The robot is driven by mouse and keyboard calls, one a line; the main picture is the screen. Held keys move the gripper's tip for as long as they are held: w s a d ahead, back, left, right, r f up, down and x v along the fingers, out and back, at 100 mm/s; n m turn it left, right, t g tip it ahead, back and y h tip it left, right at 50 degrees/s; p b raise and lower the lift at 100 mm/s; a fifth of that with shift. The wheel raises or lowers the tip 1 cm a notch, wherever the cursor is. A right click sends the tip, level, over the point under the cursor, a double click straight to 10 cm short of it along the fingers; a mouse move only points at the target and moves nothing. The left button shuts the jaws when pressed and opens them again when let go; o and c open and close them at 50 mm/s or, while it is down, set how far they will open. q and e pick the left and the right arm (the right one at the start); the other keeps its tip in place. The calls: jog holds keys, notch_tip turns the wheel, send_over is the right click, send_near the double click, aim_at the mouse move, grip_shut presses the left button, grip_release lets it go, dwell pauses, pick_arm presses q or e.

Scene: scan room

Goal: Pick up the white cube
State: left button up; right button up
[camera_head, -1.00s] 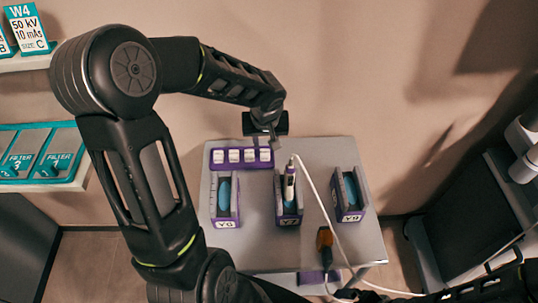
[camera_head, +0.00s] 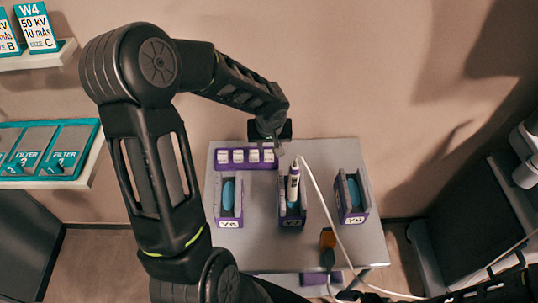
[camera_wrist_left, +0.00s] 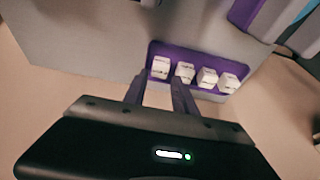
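Several white cubes (camera_head: 238,156) sit in a row in a purple tray (camera_head: 246,167) at the back left of the grey table. In the left wrist view the cubes (camera_wrist_left: 207,78) stand in the tray (camera_wrist_left: 195,52) beyond my fingertips. My left gripper (camera_head: 274,137) is over the tray's right end in the head view. In the wrist view its two fingers (camera_wrist_left: 158,82) are apart with nothing between them, pointing toward the two leftmost cubes there. They look apart from the cubes.

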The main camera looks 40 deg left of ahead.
aim_at(269, 153)
pick_arm(q)
jog(key=x, duration=0.4)
jog(key=shift+a+f, duration=0.1)
jog(key=shift+f, duration=0.1)
dwell(0.3)
grip_shut()
